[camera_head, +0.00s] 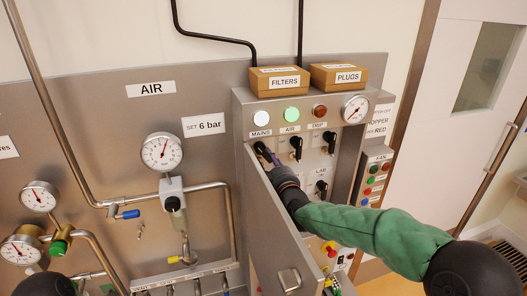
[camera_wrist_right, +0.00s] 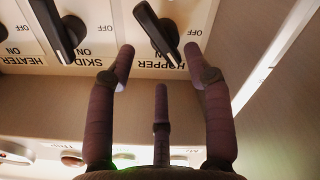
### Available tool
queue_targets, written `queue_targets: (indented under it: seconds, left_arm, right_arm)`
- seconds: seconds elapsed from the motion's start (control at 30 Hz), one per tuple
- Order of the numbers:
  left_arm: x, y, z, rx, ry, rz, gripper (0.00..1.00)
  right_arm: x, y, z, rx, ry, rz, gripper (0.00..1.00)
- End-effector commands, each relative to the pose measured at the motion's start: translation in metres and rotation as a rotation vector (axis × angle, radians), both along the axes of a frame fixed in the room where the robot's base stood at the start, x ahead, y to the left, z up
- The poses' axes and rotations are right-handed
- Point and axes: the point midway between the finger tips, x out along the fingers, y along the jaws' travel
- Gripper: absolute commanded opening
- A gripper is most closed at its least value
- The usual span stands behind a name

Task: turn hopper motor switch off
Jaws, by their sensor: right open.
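The hopper motor switch (camera_wrist_right: 160,32) is a black lever knob on the white panel, with "HOPPER" and "OFF" printed beside it, upside down in the wrist view. Its knob slants more than the skid knob (camera_wrist_right: 60,28) beside it. In the head view the hopper switch (camera_head: 263,151) is leftmost in the upper row. My right gripper (camera_wrist_right: 160,62) is open, its fingertips on either side of the knob's near end. I cannot tell whether they touch it. In the head view my right gripper (camera_head: 276,164) partly hides the lower end of the switch. My left gripper is not shown.
An open grey cabinet door (camera_head: 288,225) stands close left of my right forearm. Other knobs (camera_head: 296,147) sit just right of the hopper switch. A box marked FILTERS (camera_head: 279,83) and a box marked PLUGS (camera_head: 338,77) rest on top. A fan button box (camera_head: 375,175) is at the right.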

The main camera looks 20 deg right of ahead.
Motion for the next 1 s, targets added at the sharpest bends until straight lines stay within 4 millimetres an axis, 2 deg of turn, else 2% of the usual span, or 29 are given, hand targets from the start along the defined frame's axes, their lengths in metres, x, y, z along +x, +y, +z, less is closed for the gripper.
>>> queue_targets:
  seconds: [0.2, 0.4, 0.6, 0.87, 0.9, 1.0]
  left_arm:
    - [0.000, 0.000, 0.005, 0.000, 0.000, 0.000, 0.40]
    - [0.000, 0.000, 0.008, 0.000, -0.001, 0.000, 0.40]
    - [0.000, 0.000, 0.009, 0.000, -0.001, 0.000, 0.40]
    - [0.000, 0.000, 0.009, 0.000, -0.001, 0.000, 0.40]
    - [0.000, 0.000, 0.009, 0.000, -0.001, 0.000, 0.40]
    - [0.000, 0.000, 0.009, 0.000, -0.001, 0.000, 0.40]
  right_arm:
    - [0.033, 0.001, 0.000, 0.001, 0.000, 0.000, 0.52]
    - [0.055, 0.002, 0.000, 0.001, 0.000, 0.000, 0.52]
    - [0.064, 0.002, 0.000, 0.001, 0.000, 0.000, 0.52]
    - [0.065, 0.002, 0.000, 0.001, 0.000, 0.000, 0.52]
    - [0.065, 0.002, 0.000, 0.001, 0.000, 0.000, 0.49]
    - [0.065, 0.002, 0.000, 0.002, 0.000, 0.000, 0.21]
